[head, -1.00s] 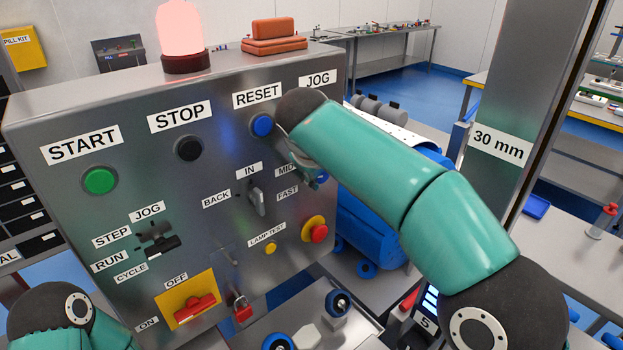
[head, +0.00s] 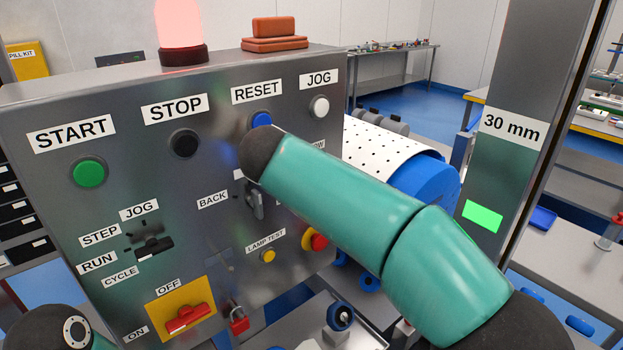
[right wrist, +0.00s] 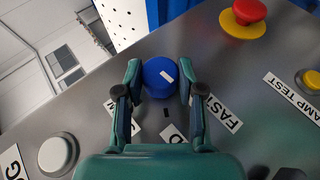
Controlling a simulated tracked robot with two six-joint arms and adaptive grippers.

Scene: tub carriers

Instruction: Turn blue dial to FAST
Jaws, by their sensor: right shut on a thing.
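The blue dial (right wrist: 156,70) sits on the grey panel in the right wrist view, with a short white mark on its face. My right gripper (right wrist: 160,82) has a finger on each side of the dial and is shut on it. The FAST label (right wrist: 222,112) lies below right of the dial there. A partly covered label (right wrist: 172,134), of which a D shows, lies below it, and another is mostly hidden behind the left finger. In the head view my right arm hides the dial and gripper. My left gripper is out of view; only part of that arm shows at lower left.
The blue RESET button (head: 261,119) and white JOG button (head: 319,107) are above my right arm. A red mushroom button on yellow (right wrist: 243,14) is near the dial. A grey lever switch (head: 255,200) is left of it. A red beacon (head: 180,25) glows on top.

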